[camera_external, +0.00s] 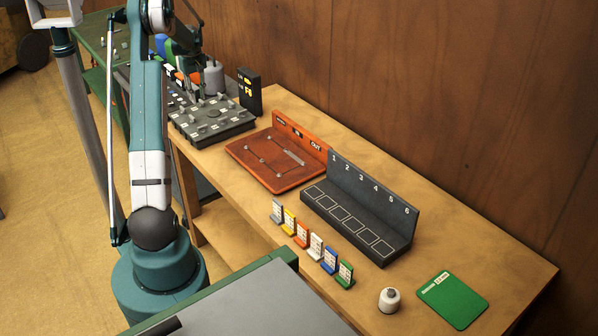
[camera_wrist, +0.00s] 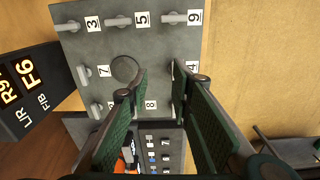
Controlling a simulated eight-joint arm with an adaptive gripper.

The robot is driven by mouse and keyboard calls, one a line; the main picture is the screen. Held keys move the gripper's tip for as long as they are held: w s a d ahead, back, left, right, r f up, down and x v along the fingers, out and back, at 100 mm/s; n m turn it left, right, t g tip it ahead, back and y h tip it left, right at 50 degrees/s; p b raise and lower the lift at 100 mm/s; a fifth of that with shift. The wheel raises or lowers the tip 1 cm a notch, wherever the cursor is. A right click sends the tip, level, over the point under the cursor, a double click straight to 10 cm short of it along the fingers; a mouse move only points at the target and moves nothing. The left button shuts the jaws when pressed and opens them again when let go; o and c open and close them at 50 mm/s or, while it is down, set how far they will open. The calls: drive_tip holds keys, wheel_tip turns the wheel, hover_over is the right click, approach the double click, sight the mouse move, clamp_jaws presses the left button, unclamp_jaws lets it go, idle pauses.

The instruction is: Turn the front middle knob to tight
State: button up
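The grey knob panel (camera_external: 213,122) stands at the far left end of the workbench and also fills the middle of the wrist view (camera_wrist: 140,45). It has several lever-like grey knobs with numbered white tags and a round disc (camera_wrist: 125,68). My gripper (camera_wrist: 159,72) is above the panel with its fingers spread apart. In the wrist view, the front middle knob, by the tag marked 4 (camera_wrist: 192,68), is mostly hidden by the right finger. I cannot tell its setting or any contact. The knobs by tags 3 (camera_wrist: 68,27), 5 (camera_wrist: 118,21) and 7 (camera_wrist: 85,72) are clear.
A dark display (camera_external: 250,91) stands behind the panel. A red-brown board (camera_external: 260,175) and black numbered rack (camera_external: 355,185) lie to the right. The wooden wall borders the bench.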

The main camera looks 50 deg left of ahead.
sight(191, 116)
drive_tip(key=shift+n, duration=0.4)
drive_tip(key=s+a+f, duration=0.1)
drive_tip(key=s+a, duration=0.1)
drive_tip(key=a+f, duration=0.1)
drive_tip(key=a, duration=0.1)
drive_tip(key=shift+s+f, duration=0.35)
drive_tip(key=shift+s, duration=0.05)
drive_tip(key=shift+d, duration=0.1)
drive_tip(key=shift+f, duration=0.15)
drive_tip(key=shift+f+p, duration=0.3)
drive_tip(key=shift+f, duration=3.45)
drive_tip(key=shift+c, duration=0.5)
clamp_jaws()
